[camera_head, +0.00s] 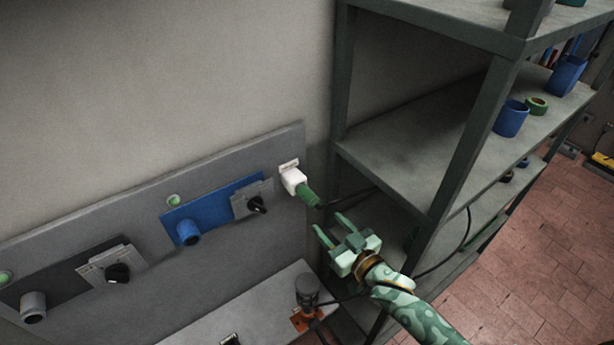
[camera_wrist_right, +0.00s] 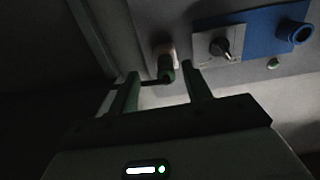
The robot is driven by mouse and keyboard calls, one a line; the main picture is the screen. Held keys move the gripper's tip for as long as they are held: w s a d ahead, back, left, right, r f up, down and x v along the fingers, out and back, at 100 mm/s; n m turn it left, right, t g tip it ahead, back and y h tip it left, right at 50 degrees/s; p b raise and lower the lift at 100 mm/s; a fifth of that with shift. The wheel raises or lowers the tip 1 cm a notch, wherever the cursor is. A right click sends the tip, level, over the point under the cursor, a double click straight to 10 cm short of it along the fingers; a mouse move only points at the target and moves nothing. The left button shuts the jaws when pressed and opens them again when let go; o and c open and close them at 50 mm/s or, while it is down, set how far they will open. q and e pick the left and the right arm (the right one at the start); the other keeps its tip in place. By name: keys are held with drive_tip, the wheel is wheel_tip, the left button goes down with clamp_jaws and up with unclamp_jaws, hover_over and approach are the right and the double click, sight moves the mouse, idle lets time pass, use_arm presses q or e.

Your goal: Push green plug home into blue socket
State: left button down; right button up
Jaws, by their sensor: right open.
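The green plug (camera_head: 307,194) sits in a white holder (camera_head: 292,178) at the right end of the grey wall panel, with a dark cable trailing right. The blue socket (camera_head: 187,232) sticks out from a blue plate further left and looks empty. My right gripper (camera_head: 328,222) is open, just below and right of the plug, fingers pointing toward the panel. In the right wrist view the plug (camera_wrist_right: 166,70) shows between and beyond the two fingertips, with no visible contact. The blue socket (camera_wrist_right: 297,32) is at that view's upper right. My left gripper is not in view.
A black knob (camera_head: 257,205) sits between socket and holder. A grey socket (camera_head: 33,307) and another knob (camera_head: 117,273) are further left. A dark cylinder (camera_head: 307,289) stands on the ledge below. A green shelf rack (camera_head: 440,180) stands close on the right.

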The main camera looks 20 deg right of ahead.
sight(308, 196)
drive_tip(key=r, duration=0.3)
drive_tip(key=shift+w+a, duration=0.1)
drive_tip(key=shift+a, duration=0.1)
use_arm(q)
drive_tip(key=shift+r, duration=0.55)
use_arm(e)
drive_tip(key=shift+f, duration=0.1)
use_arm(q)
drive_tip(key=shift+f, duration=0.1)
use_arm(e)
drive_tip(key=shift+w, duration=0.15)
drive_tip(key=shift+w+a, duration=0.1)
drive_tip(key=shift+w, duration=0.1)
drive_tip(key=b+x, duration=0.2)
drive_tip(key=x, duration=0.4)
drive_tip(key=shift+w+a, duration=0.15)
drive_tip(key=shift+w, duration=0.15)
drive_tip(key=shift+b+x, duration=0.45)
drive_tip(key=shift+x, duration=0.35)
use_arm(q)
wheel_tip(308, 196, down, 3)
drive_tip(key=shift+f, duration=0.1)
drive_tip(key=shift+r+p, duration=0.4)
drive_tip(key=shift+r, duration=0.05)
